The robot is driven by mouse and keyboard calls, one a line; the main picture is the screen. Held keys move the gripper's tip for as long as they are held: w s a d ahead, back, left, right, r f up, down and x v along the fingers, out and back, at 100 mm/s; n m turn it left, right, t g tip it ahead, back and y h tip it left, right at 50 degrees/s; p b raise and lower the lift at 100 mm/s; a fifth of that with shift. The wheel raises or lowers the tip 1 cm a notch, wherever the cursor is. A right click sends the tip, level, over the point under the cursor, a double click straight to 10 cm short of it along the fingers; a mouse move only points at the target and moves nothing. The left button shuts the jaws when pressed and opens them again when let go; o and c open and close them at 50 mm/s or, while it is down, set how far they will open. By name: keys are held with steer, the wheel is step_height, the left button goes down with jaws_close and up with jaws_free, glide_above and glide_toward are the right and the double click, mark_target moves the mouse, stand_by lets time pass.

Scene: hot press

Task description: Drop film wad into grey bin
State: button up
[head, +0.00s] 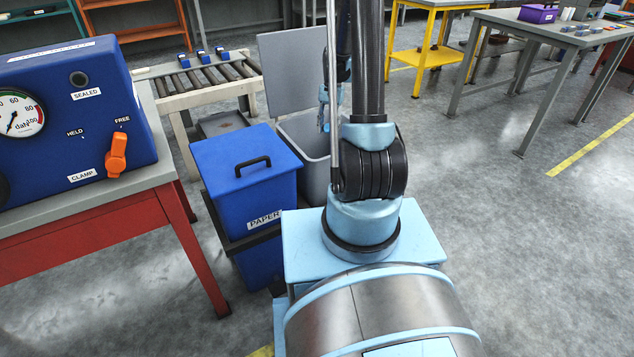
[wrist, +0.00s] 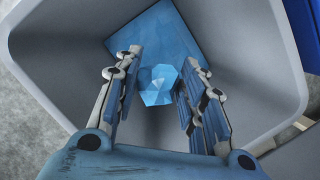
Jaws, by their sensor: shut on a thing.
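The film wad (wrist: 158,85) is a light blue, faceted lump between the fingers of my gripper (wrist: 158,78) in the wrist view. My gripper is shut on it and points down into the open grey bin (wrist: 262,75), whose walls surround the fingers in the picture. In the head view the grey bin (head: 309,140) stands behind the blue paper bin with its lid (head: 293,65) raised. My arm covers part of the bin there, and the wad cannot be made out in that view.
The blue paper bin (head: 245,170) is closed, with a black handle. A roller stand (head: 200,80) is behind it. The red-legged bench (head: 90,220) with the blue press box (head: 75,115) is at left. A blue patch (wrist: 190,40) shows inside the grey bin.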

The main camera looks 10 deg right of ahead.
steer(key=o, duration=0.9)
steer(key=shift+c, duration=0.2)
steer(key=v, duration=1.2)
